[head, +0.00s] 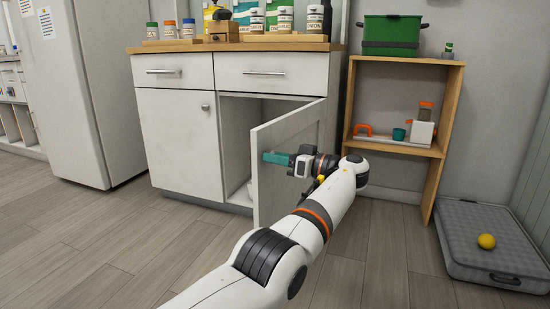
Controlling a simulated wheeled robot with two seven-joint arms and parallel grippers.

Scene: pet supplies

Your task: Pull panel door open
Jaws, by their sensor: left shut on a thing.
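The white panel door (292,128) of the lower right cabinet stands partly open, swung outward from its right side. Its free edge is toward me, and part of the dark-shadowed inside of the cabinet (238,140) shows to its left. My left gripper (274,158), with teal fingers, is at the outer face of the door near its free edge. It is shut on the door's knob, which the fingers hide. My left forearm covers the lower right part of the door. My right gripper is not in view.
The left cabinet door (178,145) and both drawers above are shut. Bottles and tubs stand on the wooden countertop (160,47). A wooden shelf (402,149) with a green bin (391,36) stands right. A yellow ball (487,241) lies on a grey pet bed (460,225). The floor in front is clear.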

